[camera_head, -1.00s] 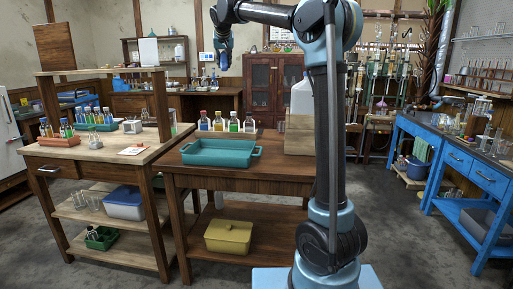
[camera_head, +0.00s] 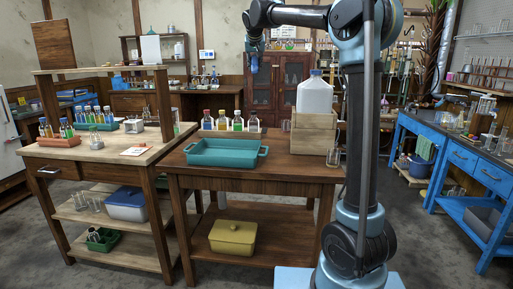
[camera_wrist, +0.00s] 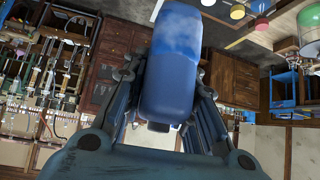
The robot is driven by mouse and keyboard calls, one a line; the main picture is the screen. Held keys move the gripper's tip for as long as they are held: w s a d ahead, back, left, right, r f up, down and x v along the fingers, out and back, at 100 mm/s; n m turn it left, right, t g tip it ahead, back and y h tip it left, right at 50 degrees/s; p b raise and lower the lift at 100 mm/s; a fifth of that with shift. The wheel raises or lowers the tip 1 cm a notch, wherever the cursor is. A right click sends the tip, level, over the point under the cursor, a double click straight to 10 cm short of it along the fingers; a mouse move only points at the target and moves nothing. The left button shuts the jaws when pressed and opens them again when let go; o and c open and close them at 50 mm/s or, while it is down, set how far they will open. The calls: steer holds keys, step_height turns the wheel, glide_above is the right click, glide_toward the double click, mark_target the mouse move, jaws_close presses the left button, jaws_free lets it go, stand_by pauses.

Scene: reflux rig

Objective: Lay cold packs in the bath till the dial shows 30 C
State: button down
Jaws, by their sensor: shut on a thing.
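My gripper (camera_head: 254,62) is raised above and behind the middle table. In the wrist view it is shut on a blue, rounded cold pack (camera_wrist: 172,75) with a pale frosted patch and a dark end. In the head view the held pack is too small to make out clearly. A teal rectangular basin (camera_head: 190,158), which looks like the bath, stands on the middle table, in front of and below the gripper. I see no pack in the part of it that shows. I cannot make out a dial reading.
Several colour-capped bottles (camera_head: 237,122) stand behind the basin. A white jug (camera_head: 315,97) rises from a wooden crate (camera_head: 313,134) to the right, with a glass beaker (camera_head: 333,157) beside it. A yellow lidded box (camera_head: 233,237) sits on the shelf below. A wooden bench (camera_head: 62,153) stands left.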

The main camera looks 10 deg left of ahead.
steer(key=shift+m+h, duration=0.7)
steer(key=shift+m, duration=0.2)
steer(key=s+d+f, duration=0.1)
steer(key=d+f, duration=0.2)
steer(key=f, duration=0.9)
steer(key=s+d+f, duration=0.1)
steer(key=d+f, duration=0.2)
steer(key=f, duration=0.9)
steer(key=s+d+f, duration=0.1)
steer(key=d+f, duration=0.2)
steer(key=f, duration=0.9)
steer(key=shift+s+d, duration=0.1)
steer(key=shift+d, duration=0.05)
steer(key=shift+r, duration=0.1)
steer(key=c, duration=1.3)
jaws_free()
